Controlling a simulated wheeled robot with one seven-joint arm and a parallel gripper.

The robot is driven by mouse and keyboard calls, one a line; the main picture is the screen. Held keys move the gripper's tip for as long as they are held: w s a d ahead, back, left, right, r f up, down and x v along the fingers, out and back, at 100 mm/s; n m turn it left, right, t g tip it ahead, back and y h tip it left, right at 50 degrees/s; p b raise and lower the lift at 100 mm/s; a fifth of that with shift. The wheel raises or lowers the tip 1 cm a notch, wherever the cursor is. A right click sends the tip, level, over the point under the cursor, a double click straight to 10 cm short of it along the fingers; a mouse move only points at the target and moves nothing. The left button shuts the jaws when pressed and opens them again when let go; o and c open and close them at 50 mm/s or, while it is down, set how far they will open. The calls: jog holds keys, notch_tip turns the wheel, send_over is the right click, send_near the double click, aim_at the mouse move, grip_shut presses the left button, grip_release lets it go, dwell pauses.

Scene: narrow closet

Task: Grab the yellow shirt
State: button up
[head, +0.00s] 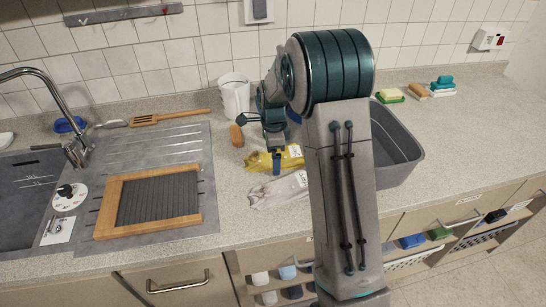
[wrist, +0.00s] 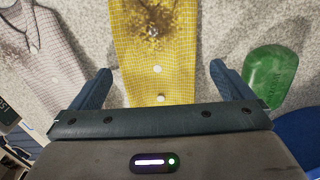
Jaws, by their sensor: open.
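The yellow shirt (head: 262,161) lies on the speckled counter, partly hidden behind my arm in the head view. In the wrist view the yellow checked shirt (wrist: 155,60), with pale buttons, runs up the middle between my two fingers. My gripper (wrist: 160,85) is open, its blue fingers on either side of the shirt, with nothing held between them. In the head view my gripper (head: 276,165) points down over the shirt. I cannot tell whether the fingertips touch the cloth.
A pale shirt (head: 283,189) lies in front of the yellow one. A green object (wrist: 269,75) lies right of the fingers. A grey tub (head: 405,150) stands to the right, white cups (head: 234,95) behind, and a wooden washboard (head: 150,200) by the sink.

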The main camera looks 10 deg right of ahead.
jog(key=c, duration=1.1)
jog(key=shift+r, duration=0.1)
